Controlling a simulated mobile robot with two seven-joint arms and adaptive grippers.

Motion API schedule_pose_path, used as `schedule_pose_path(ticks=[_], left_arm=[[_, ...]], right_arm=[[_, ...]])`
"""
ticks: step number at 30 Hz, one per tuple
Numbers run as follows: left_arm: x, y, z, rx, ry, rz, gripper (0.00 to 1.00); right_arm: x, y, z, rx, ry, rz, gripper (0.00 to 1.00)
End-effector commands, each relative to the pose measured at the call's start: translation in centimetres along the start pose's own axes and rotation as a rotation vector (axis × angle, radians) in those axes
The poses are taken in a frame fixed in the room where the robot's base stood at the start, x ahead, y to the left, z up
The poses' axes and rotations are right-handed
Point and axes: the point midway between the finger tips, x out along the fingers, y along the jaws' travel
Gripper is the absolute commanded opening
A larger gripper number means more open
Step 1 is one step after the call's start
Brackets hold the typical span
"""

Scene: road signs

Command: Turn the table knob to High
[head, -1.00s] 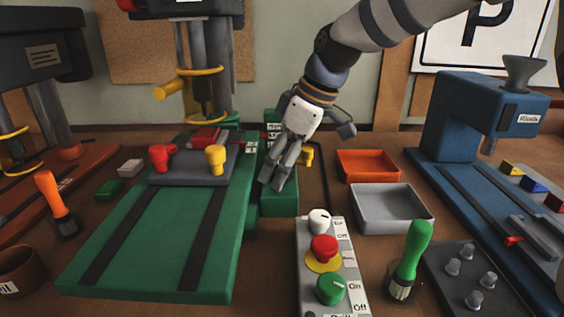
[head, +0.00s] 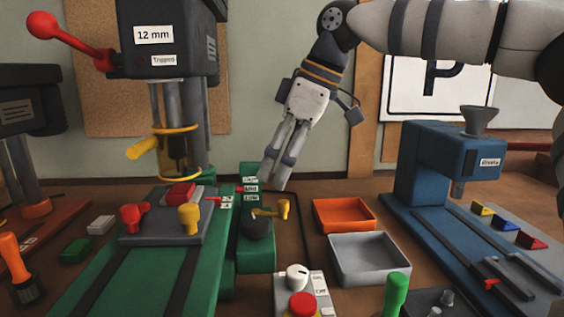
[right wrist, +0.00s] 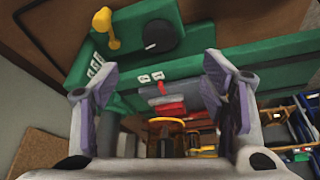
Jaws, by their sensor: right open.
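A round black knob (head: 257,226) sits on top of the green block beside the green drill table (head: 112,283). In the right wrist view, the black knob (right wrist: 162,36) carries a white mark on one side. White labels (head: 250,187) stand on the upright green part behind it, too small to read. A yellow-handled lever (head: 282,209) is beside the knob. My right gripper (head: 274,183) is open and empty, pointing down above and behind the knob, apart from it. In the right wrist view the gripper (right wrist: 160,78) has its fingers wide apart. My left gripper is out of view.
A drill head (head: 165,40) marked 12 mm stands at left over a grey vise (head: 165,225) with red and yellow handles. An orange tray (head: 344,215) and a grey tray (head: 370,258) lie right of the block. A control box (head: 315,290) stands in front.

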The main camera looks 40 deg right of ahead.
Motion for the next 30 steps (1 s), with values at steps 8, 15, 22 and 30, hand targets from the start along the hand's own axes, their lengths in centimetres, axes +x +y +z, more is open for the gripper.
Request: schedule_pose_path(ticks=[8,15,22,30], left_arm=[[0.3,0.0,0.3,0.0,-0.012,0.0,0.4],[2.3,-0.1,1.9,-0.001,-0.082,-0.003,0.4],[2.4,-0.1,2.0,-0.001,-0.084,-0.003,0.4],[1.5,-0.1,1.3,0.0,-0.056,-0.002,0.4]], right_arm=[[0.5,0.5,-0.1,-0.057,-0.044,-0.002,0.67],[1.8,1.2,-3.2,-0.659,-0.322,-0.116,0.67],[2.1,0.0,-4.8,-0.909,-0.367,-0.183,0.67],[8.0,-0.1,-2.2,-0.908,-0.364,-0.18,0.67]])
